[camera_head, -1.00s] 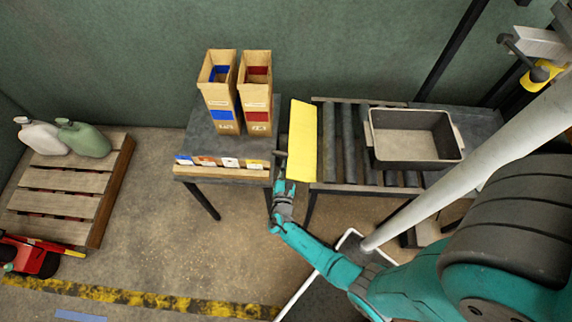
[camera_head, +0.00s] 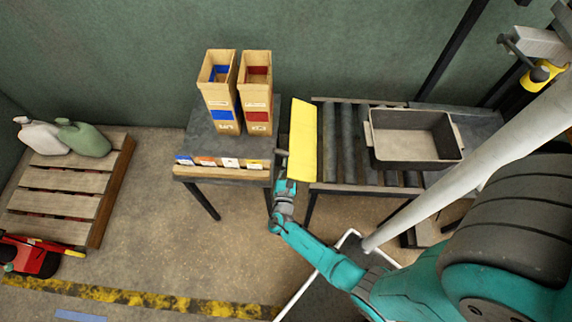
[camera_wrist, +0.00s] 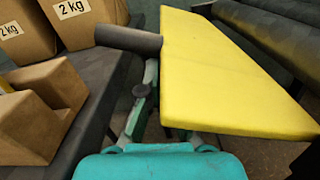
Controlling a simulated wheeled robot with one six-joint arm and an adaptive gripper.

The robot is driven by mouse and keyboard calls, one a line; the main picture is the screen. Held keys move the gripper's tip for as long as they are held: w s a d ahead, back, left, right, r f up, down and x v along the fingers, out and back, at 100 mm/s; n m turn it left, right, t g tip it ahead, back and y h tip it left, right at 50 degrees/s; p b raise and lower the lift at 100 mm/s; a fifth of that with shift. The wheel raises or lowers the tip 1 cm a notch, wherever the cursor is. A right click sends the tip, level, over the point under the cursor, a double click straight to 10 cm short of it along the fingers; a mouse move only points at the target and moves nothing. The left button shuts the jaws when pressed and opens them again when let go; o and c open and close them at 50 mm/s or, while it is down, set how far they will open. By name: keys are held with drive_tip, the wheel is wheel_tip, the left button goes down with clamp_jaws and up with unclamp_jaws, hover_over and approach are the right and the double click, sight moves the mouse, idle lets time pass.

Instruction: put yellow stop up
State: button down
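The yellow stop (camera_head: 303,140) is a flat yellow plate at the left end of the roller conveyor, beside the gap to the small table. In the wrist view the stop (camera_wrist: 225,75) fills the upper right as a tilted slab. My gripper (camera_head: 283,170) is at the stop's near left edge. In the wrist view one finger of my gripper (camera_wrist: 148,90) shows just left of the plate. The other finger is hidden behind the plate, so the opening between them does not show. A dark grey cylinder (camera_wrist: 127,39) lies ahead of the visible finger, at the plate's left edge.
Two cardboard bins (camera_head: 222,92) stand on the dark table (camera_head: 199,125) at left, with a row of small boxes (camera_head: 220,172) along its front. A grey metal tray (camera_head: 392,157) sits on the roller conveyor (camera_head: 347,145) right of the stop.

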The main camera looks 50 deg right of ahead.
sight(290, 155)
drive_tip(key=m, duration=0.1)
drive_tip(key=r+m, duration=0.2)
drive_tip(key=shift+s+d+r+m, duration=0.15)
drive_tip(key=shift+s+d+m, duration=0.05)
drive_tip(key=shift+s+m, duration=0.1)
drive_tip(key=shift+s+d+r+m, duration=0.1)
drive_tip(key=shift+r+m, duration=0.25)
drive_tip(key=shift+m, duration=0.05)
drive_tip(key=r+m, duration=0.1)
drive_tip(key=s+d+r+m, duration=0.1)
drive_tip(key=m, duration=0.1)
drive_tip(key=s+r+m, duration=0.1)
drive_tip(key=shift+s+d+r+m+g, duration=0.1)
drive_tip(key=shift+d+r+m+g, duration=0.05)
drive_tip(key=shift+d+m+g, duration=0.2)
drive_tip(key=s+d+r+m, duration=0.1)
drive_tip(key=m, duration=0.1)
drive_tip(key=s+d+m, duration=0.1)
drive_tip(key=m, duration=0.1)
drive_tip(key=shift+s+r, duration=0.25)
drive_tip(key=shift+r, duration=0.15)
drive_tip(key=shift+s+d+r, duration=0.2)
drive_tip(key=shift+s+d, duration=0.25)
drive_tip(key=shift+s, duration=0.2)
